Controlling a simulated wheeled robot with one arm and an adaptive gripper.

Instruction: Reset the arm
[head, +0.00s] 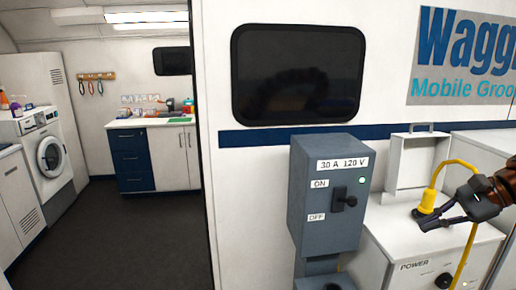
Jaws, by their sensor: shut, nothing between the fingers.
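My gripper (428,219) is at the right side of the head view, black, with its fingers pointing left. It is shut and empty. The fingers show in front of a yellow plug (428,204) with a yellow cord, above a white box labelled POWER (390,246). I cannot tell whether the fingers touch the plug. My arm enters from the right edge, and most of it is out of view.
A grey pedestal (310,205) labelled 30 A 120 V stands left of the gripper, its black lever (344,201) near ON and a green light lit. An open white lid (411,163) stands behind the plug. The van's doorway at left shows clear dark floor (110,235).

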